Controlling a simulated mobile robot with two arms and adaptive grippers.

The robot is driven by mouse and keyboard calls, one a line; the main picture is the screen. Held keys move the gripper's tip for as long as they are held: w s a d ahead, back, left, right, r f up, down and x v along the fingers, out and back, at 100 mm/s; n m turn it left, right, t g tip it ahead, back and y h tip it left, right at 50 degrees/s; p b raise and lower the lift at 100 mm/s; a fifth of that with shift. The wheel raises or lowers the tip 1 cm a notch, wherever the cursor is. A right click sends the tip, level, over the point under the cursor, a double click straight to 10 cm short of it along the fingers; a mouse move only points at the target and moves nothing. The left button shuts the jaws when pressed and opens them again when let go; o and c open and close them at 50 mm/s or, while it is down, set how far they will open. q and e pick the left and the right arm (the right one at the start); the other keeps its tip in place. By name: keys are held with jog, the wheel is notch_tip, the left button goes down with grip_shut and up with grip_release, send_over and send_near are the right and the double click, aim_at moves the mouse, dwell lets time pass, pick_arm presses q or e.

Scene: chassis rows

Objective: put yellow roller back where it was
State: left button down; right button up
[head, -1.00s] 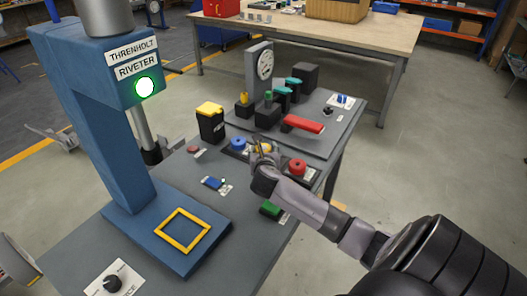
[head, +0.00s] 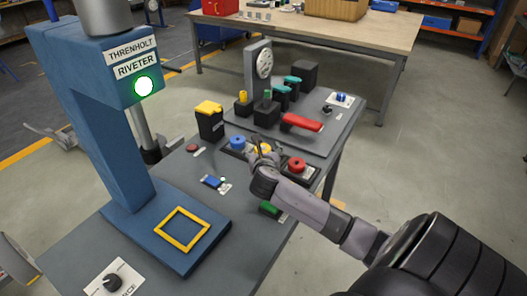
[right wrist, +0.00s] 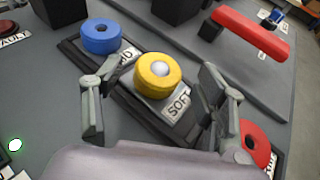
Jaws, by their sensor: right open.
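The yellow roller (right wrist: 158,76) sits on the dark rack (right wrist: 118,80), between the blue roller (right wrist: 101,36) and the red roller (right wrist: 255,144). A label partly reading "SOF" is beside it. In the head view the yellow roller (head: 265,149) is partly hidden by my right gripper (head: 263,146). In the right wrist view my right gripper (right wrist: 159,72) is open, with one finger on each side of the yellow roller and gaps between. My left gripper is not in view.
The blue riveter (head: 120,150) stands at left, with a yellow square frame (head: 181,229) on its base. A black post with a yellow top (head: 209,120), a red-handled part (head: 302,122) and a dial gauge (head: 263,64) stand near the rack.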

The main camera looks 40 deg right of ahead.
jog(key=v, duration=1)
jog(key=shift+s+a+r+p, duration=0.2)
jog(key=shift+p, duration=0.1)
jog(key=shift+s+f, duration=0.1)
